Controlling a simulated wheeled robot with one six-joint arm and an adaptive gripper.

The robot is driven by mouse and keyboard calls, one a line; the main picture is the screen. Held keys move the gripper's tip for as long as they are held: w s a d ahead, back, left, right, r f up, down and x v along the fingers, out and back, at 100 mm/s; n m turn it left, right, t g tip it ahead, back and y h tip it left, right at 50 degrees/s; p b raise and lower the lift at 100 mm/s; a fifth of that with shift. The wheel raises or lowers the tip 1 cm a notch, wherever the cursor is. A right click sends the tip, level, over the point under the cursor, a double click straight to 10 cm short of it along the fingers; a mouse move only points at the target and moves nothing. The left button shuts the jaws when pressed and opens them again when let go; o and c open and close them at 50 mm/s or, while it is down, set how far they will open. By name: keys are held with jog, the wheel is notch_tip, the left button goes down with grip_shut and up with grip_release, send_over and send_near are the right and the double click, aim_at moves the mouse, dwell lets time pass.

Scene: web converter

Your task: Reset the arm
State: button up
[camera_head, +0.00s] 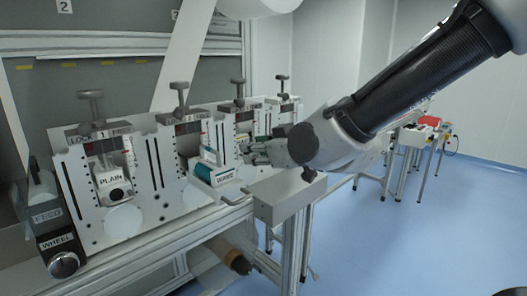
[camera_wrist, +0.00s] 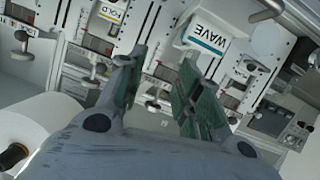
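My arm reaches in from the upper right in the head view. My gripper (camera_head: 256,149) is in front of the machine's row of stations, just right of the block labelled WAVE (camera_head: 213,172). In the wrist view, my gripper (camera_wrist: 164,59) has its two green-padded fingers spread apart with nothing between them. The WAVE block (camera_wrist: 213,34) shows beyond the right fingertip, and a gap appears to lie between them. The WAVE block sticks out from the front of its station; how it is seated there is unclear.
A block labelled PLAIN (camera_head: 113,184) sits in the left station. T-shaped knobs (camera_head: 180,88) stand along the machine's top. A WHEEL knob (camera_head: 64,264) is at lower left. A grey box (camera_head: 287,196) stands below my wrist. Open blue floor (camera_head: 420,235) lies at right.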

jog(key=s+d+f+m+g+h, duration=0.15)
jog(key=d+m+h, duration=0.5)
jog(key=d, duration=2.15)
jog(key=s+d+f+m+g+h, duration=0.2)
jog(key=s+d+m+g+h, duration=0.2)
jog(key=s+d, duration=1.1)
jog(key=shift+s+d, duration=0.3)
jog(key=shift+s, duration=0.2)
jog(key=shift+g, duration=0.25)
